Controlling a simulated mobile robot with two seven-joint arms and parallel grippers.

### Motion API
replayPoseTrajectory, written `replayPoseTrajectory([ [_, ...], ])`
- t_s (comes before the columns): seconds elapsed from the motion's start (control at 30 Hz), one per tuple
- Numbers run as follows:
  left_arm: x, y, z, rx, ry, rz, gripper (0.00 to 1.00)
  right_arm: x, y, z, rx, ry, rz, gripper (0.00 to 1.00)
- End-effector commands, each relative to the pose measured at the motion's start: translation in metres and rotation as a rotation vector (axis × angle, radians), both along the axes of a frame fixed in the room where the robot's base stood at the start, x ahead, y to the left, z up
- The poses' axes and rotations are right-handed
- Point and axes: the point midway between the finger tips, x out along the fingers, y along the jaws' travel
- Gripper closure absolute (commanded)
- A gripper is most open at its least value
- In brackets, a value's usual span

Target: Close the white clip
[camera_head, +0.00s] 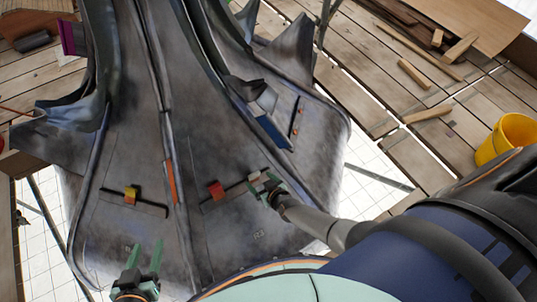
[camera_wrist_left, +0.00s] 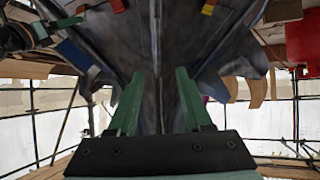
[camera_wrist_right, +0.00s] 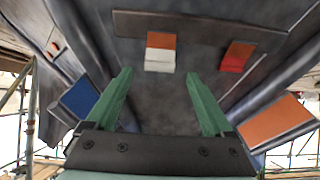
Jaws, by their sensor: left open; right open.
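The white clip (camera_wrist_right: 160,54) is a small white block with an orange part against its upper side, on the grey spire panel, in the right wrist view. It lies beyond and between the fingertips of my right gripper (camera_wrist_right: 162,85), apart from them in the picture. In the head view the right gripper (camera_head: 268,188) is open beside the white clip (camera_head: 254,178), which it partly hides. I cannot tell whether they touch. My left gripper (camera_head: 146,252) is open and empty at the panel's lower left, away from the clip. It also shows in the left wrist view (camera_wrist_left: 160,85).
A red clip (camera_head: 215,190) sits left of the white one; a yellow clip (camera_head: 131,195) is further left. An orange strip (camera_head: 170,182) and a blue plate (camera_head: 272,132) are on the panel. A yellow bucket (camera_head: 508,138) and loose wood (camera_head: 415,75) are at right.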

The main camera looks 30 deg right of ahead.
Motion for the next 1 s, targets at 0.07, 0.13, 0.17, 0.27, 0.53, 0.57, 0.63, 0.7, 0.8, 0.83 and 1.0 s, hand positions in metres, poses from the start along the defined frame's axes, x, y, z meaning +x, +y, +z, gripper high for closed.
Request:
replayPoseTrajectory([
  [0.07,-0.013,-0.001,-0.012,-0.001,0.082,0.002,0.50,-0.006,-0.001,0.007,0.000,0.001,-0.001,0.14],
  [0.13,-0.026,-0.002,-0.025,-0.002,0.150,0.003,0.50,-0.010,-0.001,0.010,0.000,0.001,-0.001,0.14],
  [0.17,-0.031,-0.003,-0.030,-0.003,0.178,0.004,0.50,-0.012,-0.001,0.011,0.000,0.001,-0.001,0.14],
  [0.27,-0.029,-0.005,-0.015,-0.007,0.176,0.001,0.50,-0.027,-0.001,0.024,0.000,0.002,-0.001,0.14],
  [0.53,-0.027,-0.008,-0.005,-0.010,0.174,-0.002,0.50,-0.049,-0.002,0.037,0.000,0.001,0.000,0.14],
  [0.57,-0.027,-0.008,-0.005,-0.010,0.174,-0.002,0.50,-0.050,-0.002,0.037,0.000,0.001,0.000,0.14],
  [0.63,-0.027,-0.008,-0.004,-0.010,0.174,-0.002,0.50,-0.052,-0.002,0.038,-0.001,0.000,-0.001,0.14],
  [0.7,-0.027,-0.008,-0.005,-0.011,0.173,-0.002,0.50,-0.052,-0.002,0.037,-0.001,0.000,-0.001,0.14],
  [0.8,-0.027,-0.008,-0.005,-0.011,0.173,-0.002,0.50,-0.052,-0.002,0.037,-0.001,0.000,-0.001,0.14],
  [0.83,-0.026,-0.008,-0.005,-0.011,0.173,-0.002,0.50,-0.052,-0.002,0.037,-0.001,0.000,-0.001,0.14],
  [1.0,-0.027,-0.007,0.000,-0.009,0.173,0.001,0.50,-0.052,-0.002,0.044,0.000,0.000,0.000,0.14],
])
